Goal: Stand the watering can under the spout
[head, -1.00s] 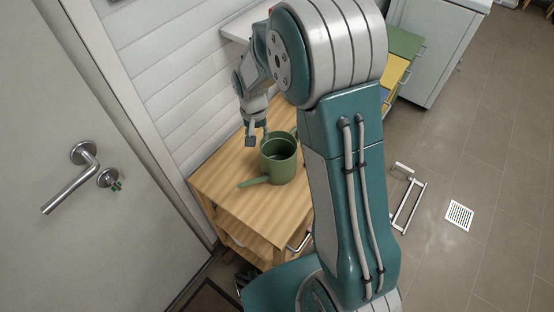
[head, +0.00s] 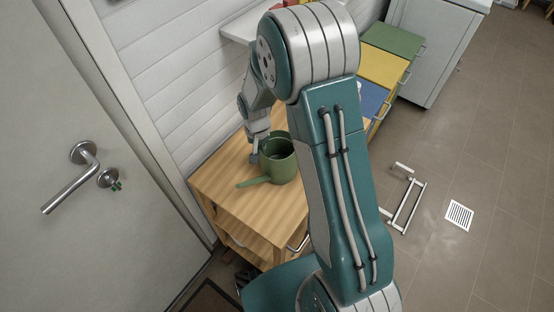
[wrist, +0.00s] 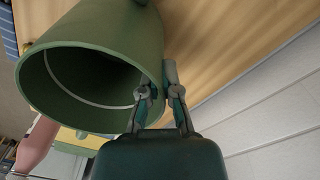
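The green watering can (head: 281,163) stands upright on the wooden cabinet top (head: 222,187), its long spout pointing lower left in the head view. My gripper (head: 256,152) is at the can's near-left rim. In the wrist view the can's open mouth (wrist: 95,85) fills the upper left. My gripper (wrist: 158,85) straddles its rim there, one finger inside the mouth and one outside. The fingers are drawn close together on the can's wall. The inner fingertip is hard to make out. The spout named in the task cannot be made out.
A white shelf (head: 243,24) is on the panelled wall above the cabinet. A drawer unit with green, yellow and blue parts (head: 385,66) stands beyond. A door with a handle (head: 72,190) is at left.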

